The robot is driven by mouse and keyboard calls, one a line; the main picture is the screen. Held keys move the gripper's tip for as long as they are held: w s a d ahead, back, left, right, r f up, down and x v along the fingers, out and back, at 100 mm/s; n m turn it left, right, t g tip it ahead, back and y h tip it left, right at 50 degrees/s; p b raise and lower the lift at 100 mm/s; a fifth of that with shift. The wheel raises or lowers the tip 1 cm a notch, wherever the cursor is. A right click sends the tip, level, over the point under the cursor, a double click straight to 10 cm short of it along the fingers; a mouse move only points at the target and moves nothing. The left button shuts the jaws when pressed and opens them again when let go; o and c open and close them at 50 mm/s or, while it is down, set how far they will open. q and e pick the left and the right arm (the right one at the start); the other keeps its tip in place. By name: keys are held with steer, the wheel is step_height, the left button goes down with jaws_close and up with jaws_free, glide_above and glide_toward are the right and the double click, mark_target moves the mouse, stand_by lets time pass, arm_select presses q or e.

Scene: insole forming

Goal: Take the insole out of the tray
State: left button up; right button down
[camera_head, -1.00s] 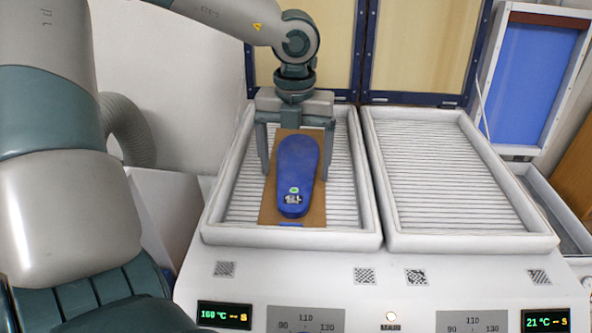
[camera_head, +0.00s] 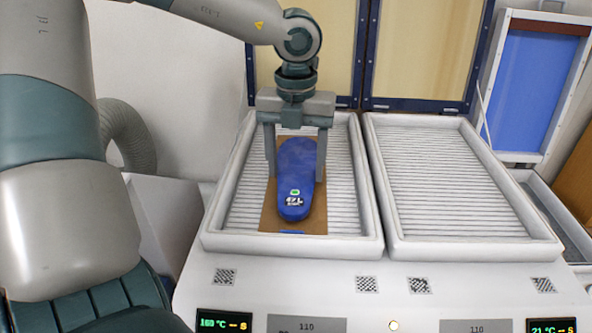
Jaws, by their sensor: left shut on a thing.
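The blue insole (camera_head: 295,190) lies lengthwise on a brown board (camera_head: 268,215) in the left heated tray (camera_head: 300,246). A green mark and a white label show at its near end. My left gripper (camera_head: 296,172) reaches down from above, with one finger on each long side of the insole. It is shut on the insole. My right gripper is not in view.
The right tray (camera_head: 470,247) is empty, with a ribbed floor. The left display (camera_head: 225,322) reads 160 °C and the right one (camera_head: 548,326) 21 °C. A blue panel in a white frame (camera_head: 528,85) stands at the back right. A grey hose (camera_head: 128,140) is at the left.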

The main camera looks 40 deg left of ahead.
mark_target(298, 176)
arm_select(q)
steer(key=shift+r, duration=0.4)
steer(key=shift+s+d+r+b, duration=0.1)
steer(key=shift+d+r+b, duration=0.1)
steer(key=shift+r+b, duration=0.4)
steer(key=shift+d+r+b, duration=0.2)
steer(key=shift+r+b, duration=0.3)
steer(key=shift+r, duration=0.05)
steer(key=s+d+r+b, duration=0.4)
steer(key=d+r, duration=0.2)
steer(key=d, duration=0.4)
steer(key=shift+r, duration=0.4)
steer(key=shift+s, duration=0.1)
steer(key=shift+r, duration=0.1)
